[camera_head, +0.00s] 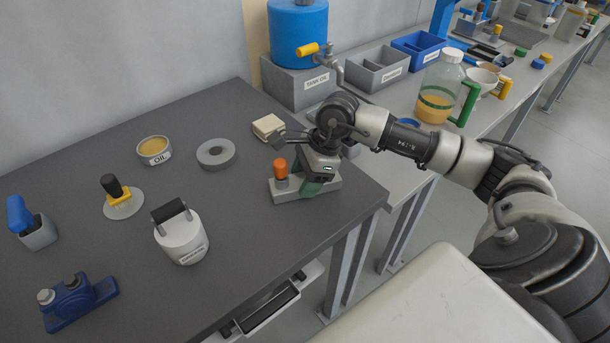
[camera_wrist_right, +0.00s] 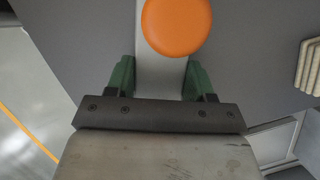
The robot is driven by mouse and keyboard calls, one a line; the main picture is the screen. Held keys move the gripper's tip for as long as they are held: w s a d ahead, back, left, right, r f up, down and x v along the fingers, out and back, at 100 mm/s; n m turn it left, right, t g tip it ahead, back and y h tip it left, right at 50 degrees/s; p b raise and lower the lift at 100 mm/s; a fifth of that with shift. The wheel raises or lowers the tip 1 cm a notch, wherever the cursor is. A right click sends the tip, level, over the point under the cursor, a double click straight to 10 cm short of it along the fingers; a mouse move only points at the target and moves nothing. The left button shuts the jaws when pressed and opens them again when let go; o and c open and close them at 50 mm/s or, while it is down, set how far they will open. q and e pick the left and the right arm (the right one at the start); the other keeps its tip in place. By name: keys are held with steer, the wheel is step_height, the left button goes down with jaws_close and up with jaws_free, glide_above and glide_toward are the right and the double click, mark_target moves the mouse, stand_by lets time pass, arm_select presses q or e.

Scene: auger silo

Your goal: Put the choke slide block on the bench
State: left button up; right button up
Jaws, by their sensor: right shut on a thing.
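The choke slide block (camera_head: 290,194), a flat light grey block with an orange knob (camera_head: 281,169), is at the right end of the dark grey bench (camera_head: 225,255). My right gripper (camera_head: 316,187) is shut on it, with green fingers on its sides. In the right wrist view the grey block (camera_wrist_right: 160,72) runs between the two green fingers (camera_wrist_right: 160,85), and the orange knob (camera_wrist_right: 177,25) is just beyond them. The block looks level and at or very close to the bench top; I cannot tell whether it touches. My left gripper is not in view.
A beige ribbed piece (camera_head: 267,126), a grey ring (camera_head: 216,153) and an oil dish (camera_head: 154,150) lie behind and left. A white canister (camera_head: 181,238) stands at front left. A blue tank (camera_head: 298,35) stands beyond. The bench's right edge is close to the block.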

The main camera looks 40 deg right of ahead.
steer(key=shift+r, duration=0.1)
steer(key=o, duration=1.3)
steer(key=b+v, duration=0.1)
steer(key=v, duration=1.1)
